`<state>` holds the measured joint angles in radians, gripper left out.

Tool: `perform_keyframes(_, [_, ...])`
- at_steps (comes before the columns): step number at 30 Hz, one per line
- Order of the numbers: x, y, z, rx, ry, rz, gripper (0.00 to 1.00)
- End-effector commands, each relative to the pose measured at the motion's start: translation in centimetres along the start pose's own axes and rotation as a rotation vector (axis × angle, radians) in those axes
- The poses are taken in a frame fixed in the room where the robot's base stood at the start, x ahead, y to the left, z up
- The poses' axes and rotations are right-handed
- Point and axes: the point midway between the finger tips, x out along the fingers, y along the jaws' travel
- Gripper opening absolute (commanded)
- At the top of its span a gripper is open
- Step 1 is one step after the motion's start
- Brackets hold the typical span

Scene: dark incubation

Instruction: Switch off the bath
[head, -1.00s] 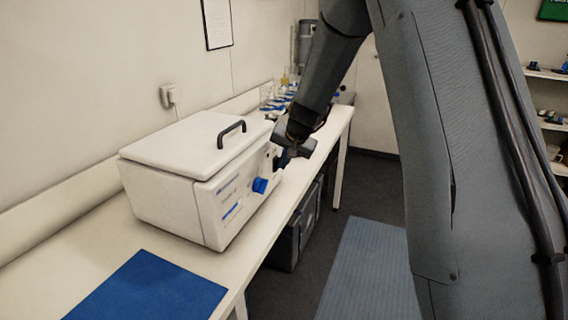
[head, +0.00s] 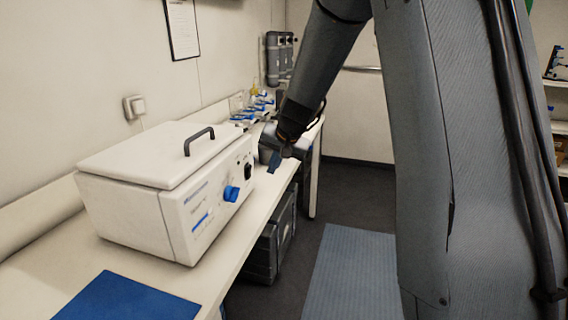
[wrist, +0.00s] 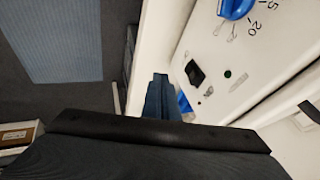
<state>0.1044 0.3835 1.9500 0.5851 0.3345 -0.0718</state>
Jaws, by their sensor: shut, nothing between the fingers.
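The bath is a white box (head: 135,205) with a lid and black handle, standing on the bench in the head view. Its front panel has a blue knob (head: 231,194) and a black switch (head: 248,171). In the wrist view the black switch (wrist: 195,73) is beside a small green round light (wrist: 228,74), with the blue knob (wrist: 236,8) above. Whether the light is lit and which way the switch is tipped I cannot tell. My gripper (head: 274,166) is shut and empty, right of the panel and apart from it. Its fingers (wrist: 160,85) show left of the switch in the wrist view.
A blue mat (head: 130,298) lies on the near bench (head: 245,238). Blue-capped glassware (head: 258,103) stands at the back of the bench. A dark grey bin (head: 268,250) stands below.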

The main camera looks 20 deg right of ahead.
Motion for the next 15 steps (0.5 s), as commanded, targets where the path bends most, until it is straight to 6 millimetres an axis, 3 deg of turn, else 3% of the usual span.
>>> perform_keyframes(6, [-3.6, 0.8, 0.3, -0.003, 0.001, -0.003, 0.00])
perform_keyframes(15, [-6.5, 1.8, 0.5, -0.002, -0.001, -0.001, 0.00])
